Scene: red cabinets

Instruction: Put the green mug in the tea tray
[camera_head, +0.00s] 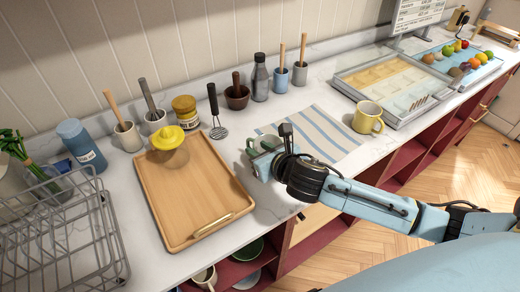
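The wooden tea tray (197,192) lies on the white counter left of centre, with a brass handle at its near end. My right gripper (257,151) is over the counter just right of the tray, beside the striped cloth. Its fingers are small and pale blue-green, and I cannot tell whether they are open or hold anything. No green mug shows clearly. A dark green round vessel (249,250) is on the shelf below the counter, partly hidden by the counter edge; I cannot tell whether it is a mug. My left gripper is not in view.
A yellow-topped vessel (168,142) stands at the tray's far end. A yellow mug (368,118) stands by the striped cloth (321,132). A wire rack (62,235) is left of the tray. Pots and a dark bottle (260,78) line the wall. The tray's middle is clear.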

